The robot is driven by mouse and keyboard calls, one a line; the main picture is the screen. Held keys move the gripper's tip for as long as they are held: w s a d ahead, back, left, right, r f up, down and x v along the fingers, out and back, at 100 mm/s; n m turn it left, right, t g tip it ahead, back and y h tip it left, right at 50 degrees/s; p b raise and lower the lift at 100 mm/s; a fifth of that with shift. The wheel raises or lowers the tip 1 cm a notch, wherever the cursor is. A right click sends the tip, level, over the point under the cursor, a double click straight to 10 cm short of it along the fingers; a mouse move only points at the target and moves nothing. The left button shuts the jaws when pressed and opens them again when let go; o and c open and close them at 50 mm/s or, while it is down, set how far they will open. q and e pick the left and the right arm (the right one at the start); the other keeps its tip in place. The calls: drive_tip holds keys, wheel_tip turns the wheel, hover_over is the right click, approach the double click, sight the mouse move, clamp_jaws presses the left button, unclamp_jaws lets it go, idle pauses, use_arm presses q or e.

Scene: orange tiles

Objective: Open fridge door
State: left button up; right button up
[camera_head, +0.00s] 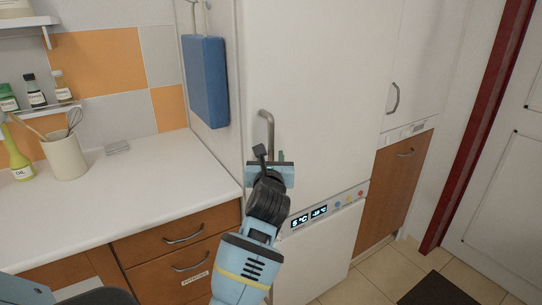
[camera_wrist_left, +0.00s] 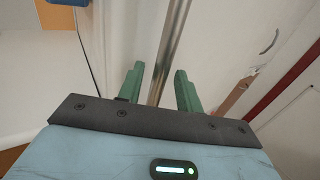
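The tall white fridge door (camera_head: 315,80) is closed in the head view, with a grey vertical handle (camera_head: 267,122) near its left edge. My left gripper (camera_head: 272,157) is at the lower part of the handle and hides its lower end. In the left wrist view, the green fingers of the left gripper (camera_wrist_left: 158,70) are apart. The handle bar (camera_wrist_left: 168,50) runs between them in the picture, with a gap visible on each side. How deep the bar sits between the fingers is hard to tell. My right gripper is not in view.
A white counter (camera_head: 130,195) with drawers stands left of the fridge. A utensil pot (camera_head: 65,156) stands on it. A blue board (camera_head: 206,82) hangs on the fridge's left side. A display panel (camera_head: 318,212) lies below the door. Tiled floor (camera_head: 365,285) is free at lower right.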

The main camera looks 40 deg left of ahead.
use_arm(q)
drive_tip(key=shift+w+a, duration=0.45)
drive_tip(key=shift+w, duration=0.15)
clamp_jaws()
